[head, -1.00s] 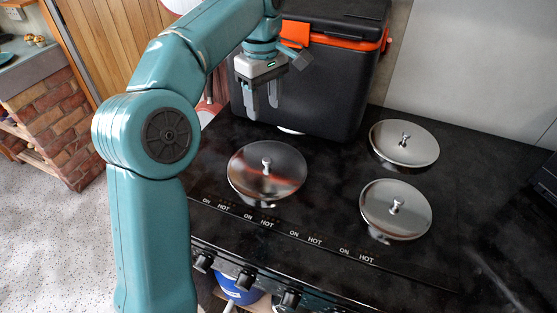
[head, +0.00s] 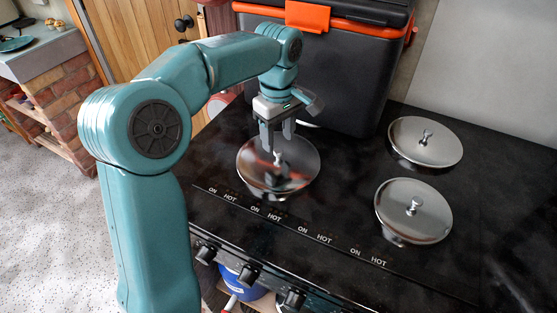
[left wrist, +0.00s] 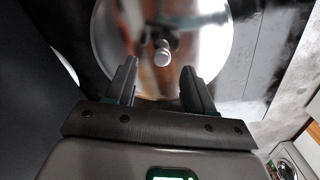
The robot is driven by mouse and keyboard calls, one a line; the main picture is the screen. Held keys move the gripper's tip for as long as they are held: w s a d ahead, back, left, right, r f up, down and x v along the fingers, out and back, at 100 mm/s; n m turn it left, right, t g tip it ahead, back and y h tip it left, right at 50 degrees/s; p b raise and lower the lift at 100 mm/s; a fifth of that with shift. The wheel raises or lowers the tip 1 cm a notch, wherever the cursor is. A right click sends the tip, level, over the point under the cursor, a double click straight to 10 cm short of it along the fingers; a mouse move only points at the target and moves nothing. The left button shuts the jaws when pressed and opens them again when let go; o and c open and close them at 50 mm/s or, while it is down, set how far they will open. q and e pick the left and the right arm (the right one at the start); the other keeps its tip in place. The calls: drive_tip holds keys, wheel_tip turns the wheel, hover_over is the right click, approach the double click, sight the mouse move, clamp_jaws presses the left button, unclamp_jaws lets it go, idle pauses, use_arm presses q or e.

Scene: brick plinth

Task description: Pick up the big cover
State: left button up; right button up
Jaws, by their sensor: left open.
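The big cover (head: 302,168) is a shiny round metal lid with a small knob (head: 277,158). It lies on the left of the black cooktop and looks wider than the two other lids. My left gripper (head: 278,145) is open above it, fingers pointing down close to the knob. In the left wrist view the cover (left wrist: 210,50) fills the upper middle. Its knob (left wrist: 162,54) shows just beyond the open fingertips (left wrist: 159,70), roughly in line with the gap. I see no contact with the knob. My right gripper is not in view.
Two smaller metal lids, a rear one (head: 440,147) and a front one (head: 426,221), lie to the right on the cooktop (head: 340,205). A dark cool box (head: 345,85) with orange trim stands close behind the left gripper. Control knobs (head: 248,274) line the front edge.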

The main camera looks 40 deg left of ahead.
sight(278, 151)
use_arm(q)
drive_tip(key=f, duration=0.2)
drive_tip(key=shift+s+d+f, duration=0.1)
drive_tip(key=shift+s+f, duration=0.1)
drive_tip(key=shift+f, duration=0.6)
clamp_jaws()
drive_tip(key=shift+r, duration=0.1)
